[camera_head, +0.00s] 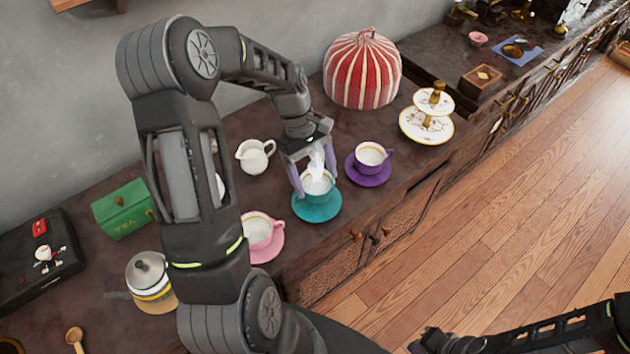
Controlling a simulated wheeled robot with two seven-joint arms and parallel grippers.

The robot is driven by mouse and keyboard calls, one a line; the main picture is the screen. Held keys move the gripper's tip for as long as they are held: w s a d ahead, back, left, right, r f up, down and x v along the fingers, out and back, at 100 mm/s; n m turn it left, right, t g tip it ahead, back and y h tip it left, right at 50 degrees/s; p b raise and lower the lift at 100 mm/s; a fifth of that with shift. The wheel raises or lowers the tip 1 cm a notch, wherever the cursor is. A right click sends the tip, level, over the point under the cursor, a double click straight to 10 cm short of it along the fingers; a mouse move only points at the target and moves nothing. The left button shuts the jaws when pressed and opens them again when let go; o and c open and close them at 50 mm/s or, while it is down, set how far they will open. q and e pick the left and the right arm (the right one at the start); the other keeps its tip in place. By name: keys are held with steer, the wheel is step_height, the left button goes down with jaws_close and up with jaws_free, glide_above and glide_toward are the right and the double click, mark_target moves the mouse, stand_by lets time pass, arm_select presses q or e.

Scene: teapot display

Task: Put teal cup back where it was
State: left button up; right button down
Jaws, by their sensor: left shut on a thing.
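The teal cup (318,187) is in the middle of the head view, right at the teal saucer (318,213). It looks upright; I cannot tell whether its base touches the saucer. My left gripper (314,184) comes down from above and is shut on the cup, with a finger on either side of it. The fingers hide part of the cup's rim.
A purple cup and saucer (366,182) stand close on the right, a pink cup and saucer (270,245) at the lower left. A white creamer (254,157) is behind left. A striped red cozy (360,75) and tiered stand (427,132) are farther back. The counter's front edge is near.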

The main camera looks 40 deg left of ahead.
arm_select(q)
steer(key=shift+f, duration=1.25)
steer(key=shift+f, duration=0.2)
steer(key=o, duration=1.7)
steer(key=shift+c, duration=0.2)
steer(key=shift+r, duration=0.15)
steer(key=b+v, duration=0.1)
steer(key=v, duration=1.1)
